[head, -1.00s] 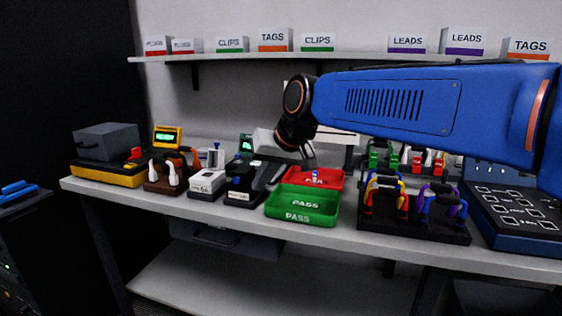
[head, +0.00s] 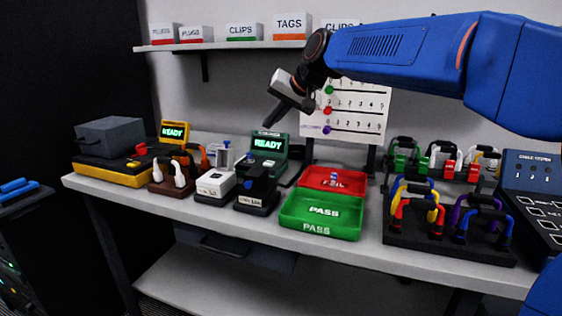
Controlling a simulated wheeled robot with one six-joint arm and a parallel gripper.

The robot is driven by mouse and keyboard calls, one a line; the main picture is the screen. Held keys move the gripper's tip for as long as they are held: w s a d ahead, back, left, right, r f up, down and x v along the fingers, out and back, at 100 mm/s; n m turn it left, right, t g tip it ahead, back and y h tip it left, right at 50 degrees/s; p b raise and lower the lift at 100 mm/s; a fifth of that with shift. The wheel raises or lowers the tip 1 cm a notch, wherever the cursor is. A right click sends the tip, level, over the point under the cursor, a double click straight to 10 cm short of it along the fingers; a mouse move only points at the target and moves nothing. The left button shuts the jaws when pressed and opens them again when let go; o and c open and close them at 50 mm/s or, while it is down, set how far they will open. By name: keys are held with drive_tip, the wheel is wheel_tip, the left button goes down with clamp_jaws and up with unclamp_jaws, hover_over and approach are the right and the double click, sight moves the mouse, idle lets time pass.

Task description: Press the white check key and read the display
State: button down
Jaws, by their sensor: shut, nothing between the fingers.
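A dark green unit with a lit display (head: 268,144) stands at the back of the bench, left of the red tray; it reads READY. A second display (head: 175,131), in an orange-yellow housing at the back left, also reads READY.
A red FAIL tray (head: 345,186) holds a small blue-and-white item, behind a green PASS tray (head: 324,230). A white-topped box (head: 215,183) and a black device (head: 257,194) stand left of them. A shelf (head: 222,46) runs above.

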sight(272, 163)
idle(0.4)
drive_tip(key=shift+f, duration=4.35)
drive_tip(key=shift+f, duration=0.8)
drive_tip(key=shift+r, duration=0.8)
drive_tip(key=shift+r, duration=2.5)
